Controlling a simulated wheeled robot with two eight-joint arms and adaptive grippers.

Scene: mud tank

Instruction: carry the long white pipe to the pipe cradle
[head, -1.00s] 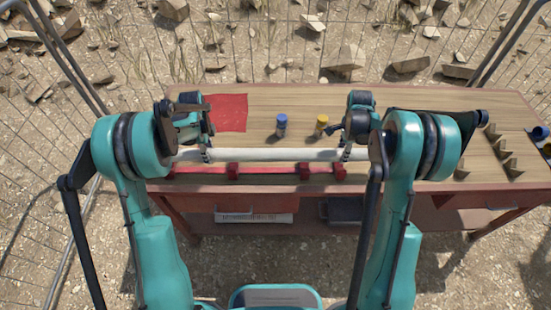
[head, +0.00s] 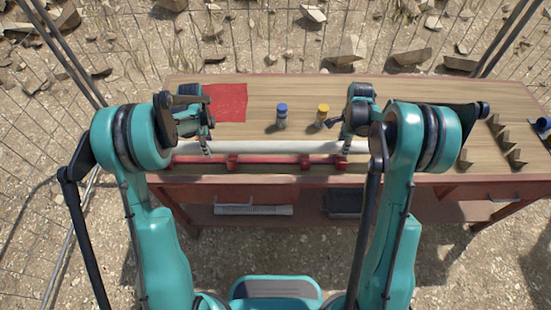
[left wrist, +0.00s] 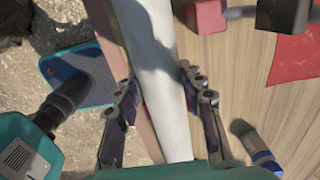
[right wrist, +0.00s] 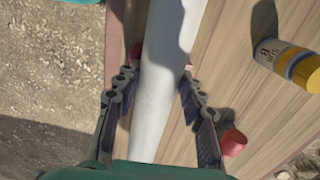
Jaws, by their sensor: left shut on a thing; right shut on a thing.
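The long white pipe (head: 275,147) lies level across the view near the table's front edge, parallel to a red rail (head: 265,162) with several red blocks. This rail looks like the pipe cradle. The pipe sits just behind and above it; I cannot tell whether they touch. My left gripper (head: 206,146) is shut on the pipe's left part, and the left wrist view shows the pipe (left wrist: 165,85) between its fingers. My right gripper (head: 345,147) is shut on its right part; the right wrist view shows the pipe (right wrist: 160,90) between those fingers. My arms hide the pipe's ends.
A blue-capped can (head: 282,117) and a yellow-capped can (head: 322,117) stand behind the pipe on the table (head: 420,90). A red mat (head: 228,102) lies at the back left. Notched wooden pieces (head: 503,137) are at the right. The back middle is clear.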

